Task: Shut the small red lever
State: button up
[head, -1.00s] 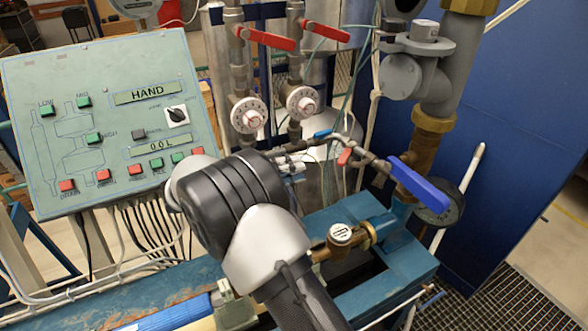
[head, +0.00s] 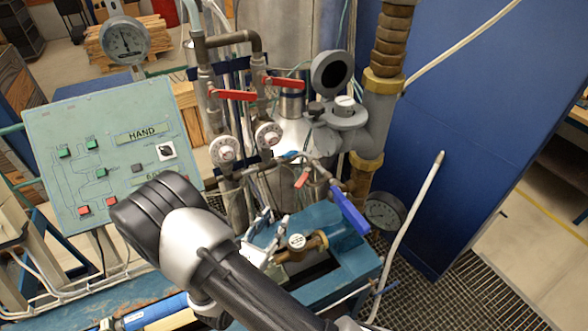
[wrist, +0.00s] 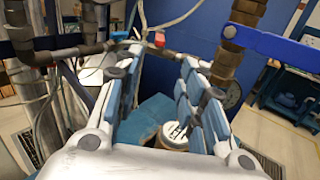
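The small red lever (head: 302,178) sits on the thin pipework left of the blue-handled valve in the head view, hanging down at a slant. In the wrist view the small red lever (wrist: 159,40) shows as a small red patch beyond and slightly above the fingertips. My gripper (head: 276,218) is below and left of the lever in the head view, apart from it. In the wrist view my gripper (wrist: 160,65) has its two padded fingers spread, with nothing held between them. The lever's full length is hard to make out in the wrist view.
A long blue lever (head: 350,211) stands close right of the small lever. Two larger red levers (head: 232,95) (head: 285,82) are above. A white-capped meter (head: 296,241) lies just below the fingers. A green control panel (head: 105,155) is at left.

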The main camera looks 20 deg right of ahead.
aim_at(297, 188)
jog(key=shift+n, duration=0.3)
jog(key=p+x, duration=0.1)
jog(key=x, duration=1.6)
jog(key=shift+w+f+p, duration=0.15)
jog(key=shift+f+p, duration=0.1)
jog(key=shift+p, duration=0.05)
jog(key=shift+c, duration=0.4)
grip_shut()
